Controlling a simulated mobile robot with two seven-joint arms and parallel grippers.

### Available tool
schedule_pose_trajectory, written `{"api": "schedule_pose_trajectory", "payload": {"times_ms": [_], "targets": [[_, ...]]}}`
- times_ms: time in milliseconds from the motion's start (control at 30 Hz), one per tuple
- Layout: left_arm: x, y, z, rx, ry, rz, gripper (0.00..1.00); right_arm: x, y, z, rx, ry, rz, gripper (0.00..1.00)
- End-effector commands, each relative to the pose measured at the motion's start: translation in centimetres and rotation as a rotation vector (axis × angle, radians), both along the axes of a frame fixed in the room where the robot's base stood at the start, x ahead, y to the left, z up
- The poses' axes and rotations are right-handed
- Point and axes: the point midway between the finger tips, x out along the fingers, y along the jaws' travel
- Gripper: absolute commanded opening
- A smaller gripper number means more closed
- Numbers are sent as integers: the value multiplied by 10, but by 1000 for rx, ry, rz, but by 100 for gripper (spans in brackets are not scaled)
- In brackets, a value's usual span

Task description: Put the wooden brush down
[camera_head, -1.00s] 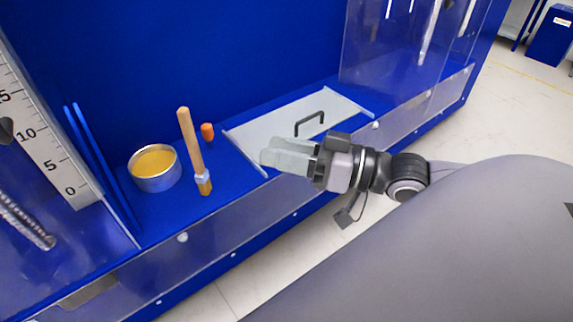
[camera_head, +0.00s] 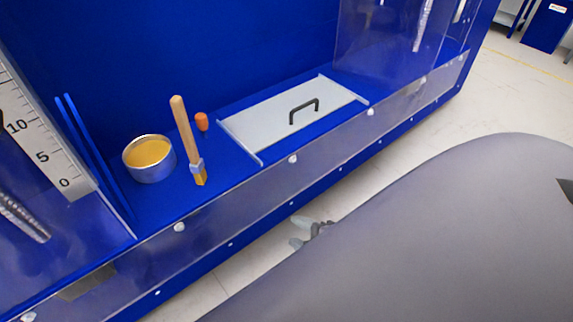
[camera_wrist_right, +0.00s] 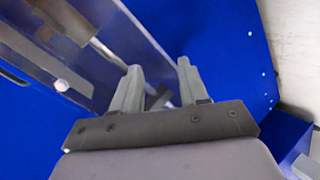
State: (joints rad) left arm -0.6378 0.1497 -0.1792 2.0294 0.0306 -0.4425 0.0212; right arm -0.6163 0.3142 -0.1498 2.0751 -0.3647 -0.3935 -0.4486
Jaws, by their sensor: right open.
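The wooden brush (camera_head: 187,136) stands upright, slightly tilted, on the blue floor of the booth, its bristle end down and its handle up. It is right of a round metal tin (camera_head: 149,171) with yellow contents, and no gripper touches it. My right gripper (camera_head: 298,233) is low in front of the booth's clear front panel, mostly hidden behind my own grey body. In the right wrist view its two fingers (camera_wrist_right: 158,82) are apart with nothing held between them. My left gripper is not in view.
An orange plug (camera_head: 201,121) stands behind the brush. A grey plate (camera_head: 265,118) with a black handle (camera_head: 304,109) lies to the right. A clear front panel (camera_head: 330,146) runs along the booth's edge. A white scale (camera_head: 35,140) is at the left.

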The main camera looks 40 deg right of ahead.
Motion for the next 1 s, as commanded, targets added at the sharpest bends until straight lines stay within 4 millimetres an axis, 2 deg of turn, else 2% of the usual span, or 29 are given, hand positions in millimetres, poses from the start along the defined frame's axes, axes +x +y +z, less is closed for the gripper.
{"api": "schedule_pose_trajectory", "payload": {"times_ms": [33, 100, 200, 300, 400, 733, 867, 1000], "targets": [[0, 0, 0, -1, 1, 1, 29, -7, 13, -11, 196, 56, -87, 44], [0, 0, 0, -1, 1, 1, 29, -16, 29, -23, 434, 126, -198, 44], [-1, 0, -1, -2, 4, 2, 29, -25, 48, -34, 687, 204, -318, 44], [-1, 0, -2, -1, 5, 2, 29, -30, 60, -39, 833, 251, -392, 44], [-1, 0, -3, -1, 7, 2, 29, -32, 64, -41, 890, 270, -422, 44], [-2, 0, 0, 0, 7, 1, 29, -31, 64, -37, 891, 269, -422, 44], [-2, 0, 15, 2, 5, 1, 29, -32, 62, -25, 886, 266, -422, 44], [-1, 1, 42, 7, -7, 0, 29, -34, 60, 0, 879, 261, -423, 44]]}}
